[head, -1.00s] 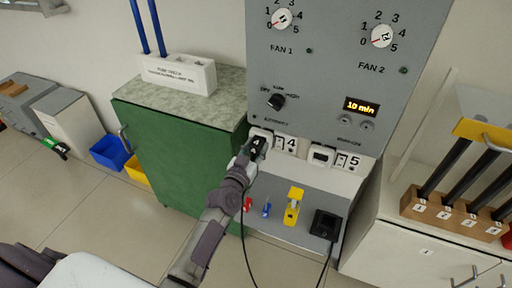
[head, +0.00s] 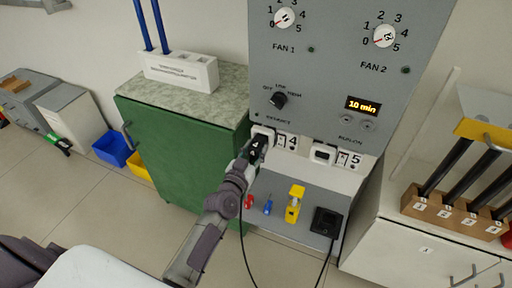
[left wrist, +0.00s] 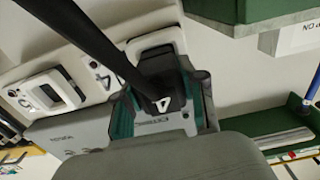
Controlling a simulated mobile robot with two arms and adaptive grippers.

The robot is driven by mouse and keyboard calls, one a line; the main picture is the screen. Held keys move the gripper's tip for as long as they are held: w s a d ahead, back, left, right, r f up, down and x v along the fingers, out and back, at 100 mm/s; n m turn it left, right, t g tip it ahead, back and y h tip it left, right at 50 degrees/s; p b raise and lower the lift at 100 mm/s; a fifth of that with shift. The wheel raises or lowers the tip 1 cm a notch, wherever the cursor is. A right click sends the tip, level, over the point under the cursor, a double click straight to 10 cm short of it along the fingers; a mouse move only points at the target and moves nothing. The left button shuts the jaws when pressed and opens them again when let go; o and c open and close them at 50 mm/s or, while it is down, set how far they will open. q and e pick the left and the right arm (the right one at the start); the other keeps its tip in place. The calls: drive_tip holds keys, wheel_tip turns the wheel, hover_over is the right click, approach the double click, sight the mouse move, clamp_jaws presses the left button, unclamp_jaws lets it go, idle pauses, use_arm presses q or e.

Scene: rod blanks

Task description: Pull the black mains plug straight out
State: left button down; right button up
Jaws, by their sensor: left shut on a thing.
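The black mains plug (head: 256,150), marked 4, is between the fingers of my left gripper (head: 252,157), which is shut on it. The white socket (head: 264,133) beside the number 4 label is just above and behind the plug. In the left wrist view, the plug (left wrist: 160,78) sits between the fingers, in front of the socket's white frame (left wrist: 153,41). Its thick black cable runs to the upper left. Whether the pins are clear of the socket is hidden. My right gripper is not in view.
A second socket (head: 323,153) is to the right. A yellow item (head: 295,205), small red and blue items and a black box (head: 326,222) are on the lower panel. A green cabinet (head: 180,150) stands left, a rack of black rods (head: 450,215) right.

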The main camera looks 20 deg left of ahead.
sight(252, 154)
use_arm(q)
drive_tip(key=shift+s+a+p, duration=0.1)
drive_tip(key=shift+s+p, duration=0.45)
drive_tip(key=shift+s, duration=1)
drive_tip(key=shift+s+r+p, duration=0.1)
drive_tip(key=shift+s+p, duration=0.75)
drive_tip(key=shift+s, duration=1.3)
drive_tip(key=shift+s+a, duration=0.1)
drive_tip(key=shift+s, duration=0.7)
